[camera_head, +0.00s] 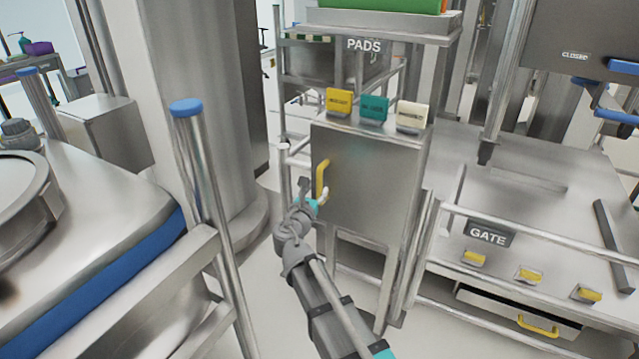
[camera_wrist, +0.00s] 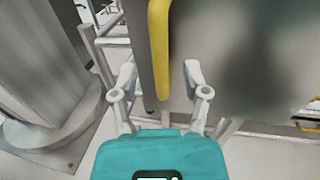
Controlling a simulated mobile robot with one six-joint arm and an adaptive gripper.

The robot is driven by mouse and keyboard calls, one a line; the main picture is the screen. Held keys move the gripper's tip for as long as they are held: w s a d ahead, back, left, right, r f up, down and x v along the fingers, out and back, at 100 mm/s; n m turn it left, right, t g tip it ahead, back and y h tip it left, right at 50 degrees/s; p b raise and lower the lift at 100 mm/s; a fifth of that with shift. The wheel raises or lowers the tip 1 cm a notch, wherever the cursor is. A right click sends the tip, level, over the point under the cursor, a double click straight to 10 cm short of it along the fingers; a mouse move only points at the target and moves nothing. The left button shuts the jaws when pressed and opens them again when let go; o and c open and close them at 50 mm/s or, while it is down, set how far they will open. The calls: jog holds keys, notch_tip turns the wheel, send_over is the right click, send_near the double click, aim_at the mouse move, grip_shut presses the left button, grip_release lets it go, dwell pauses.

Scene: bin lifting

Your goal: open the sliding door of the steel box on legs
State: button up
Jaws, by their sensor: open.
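The steel box on legs (camera_head: 365,205) stands in the middle of the head view, its flat grey door facing me. A yellow upright handle (camera_head: 321,180) sits at the door's left edge. My gripper (camera_head: 318,199) is at the lower end of this handle. In the wrist view my gripper (camera_wrist: 162,85) is open, one finger on each side of the yellow handle (camera_wrist: 160,50). The handle's lower end shows between the fingers; whether a finger touches it I cannot tell. The door (camera_wrist: 250,50) fills the upper right there and looks shut.
Yellow, teal and white blocks (camera_head: 373,109) stand on top of the box. A steel post with a blue cap (camera_head: 198,150) and a round column (camera_head: 205,100) are to the left. A bench with a GATE sign (camera_head: 487,235) is close on the right.

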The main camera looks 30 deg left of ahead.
aim_at(319, 184)
jog(key=shift+w+a, duration=0.2)
jog(key=shift+w, duration=0.9)
jog(key=shift+w+a, duration=0.2)
jog(key=shift+w, duration=0.85)
grip_shut()
